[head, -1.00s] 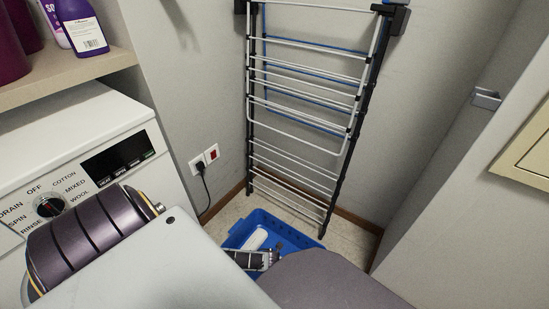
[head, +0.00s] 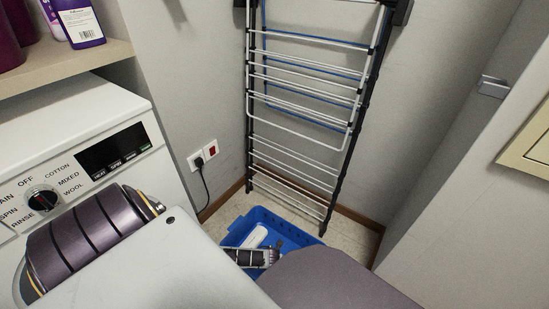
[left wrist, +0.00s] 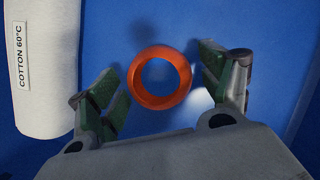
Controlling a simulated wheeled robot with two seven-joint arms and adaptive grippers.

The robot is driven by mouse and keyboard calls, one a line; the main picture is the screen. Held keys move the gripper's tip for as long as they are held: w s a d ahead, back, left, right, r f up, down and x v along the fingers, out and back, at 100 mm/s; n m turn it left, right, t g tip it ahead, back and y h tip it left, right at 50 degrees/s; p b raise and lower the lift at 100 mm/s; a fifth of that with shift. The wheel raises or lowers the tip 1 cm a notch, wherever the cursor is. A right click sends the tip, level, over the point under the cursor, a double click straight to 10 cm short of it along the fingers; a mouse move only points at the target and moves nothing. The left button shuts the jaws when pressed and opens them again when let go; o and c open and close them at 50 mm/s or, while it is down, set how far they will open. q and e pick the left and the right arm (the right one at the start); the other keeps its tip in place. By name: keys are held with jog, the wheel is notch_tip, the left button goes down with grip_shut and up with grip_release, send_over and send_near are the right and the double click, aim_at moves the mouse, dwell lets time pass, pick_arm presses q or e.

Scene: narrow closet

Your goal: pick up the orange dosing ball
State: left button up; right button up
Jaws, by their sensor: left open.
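The orange dosing ball (left wrist: 159,78) shows in the left wrist view as an orange ring with blue seen through its middle. It lies in the blue basket (left wrist: 235,22). My left gripper (left wrist: 162,84) is open, with one finger on each side of the ball. Gaps show between the ball and both fingers, so it is not held. In the head view the gripper is down in the blue basket (head: 291,233), mostly hidden by my arm, and the ball cannot be seen there. My right gripper is not in view.
A white item labelled "COTTON 60°C" (left wrist: 42,70) lies in the basket at left; the basket wall runs along the right. A drying rack (head: 305,110) leans on the wall behind the basket. A washing machine (head: 75,120) and shelf (head: 70,75) stand at left.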

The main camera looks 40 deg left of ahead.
pick_arm(q)
jog(key=shift+c, duration=0.3)
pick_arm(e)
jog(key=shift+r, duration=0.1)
pick_arm(q)
jog(key=c, duration=0.9)
jog(key=shift+r+p, duration=0.3)
jog(key=shift+r, duration=0.15)
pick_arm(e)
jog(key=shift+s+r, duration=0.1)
pick_arm(q)
jog(key=shift+r+p, duration=0.45)
jog(key=shift+r, duration=0.2)
notch_tip(320, 180, up, 16)
jog(key=p, duration=0.8)
jog(key=shift+f+p, duration=0.25)
jog(key=shift+p, duration=0.1)
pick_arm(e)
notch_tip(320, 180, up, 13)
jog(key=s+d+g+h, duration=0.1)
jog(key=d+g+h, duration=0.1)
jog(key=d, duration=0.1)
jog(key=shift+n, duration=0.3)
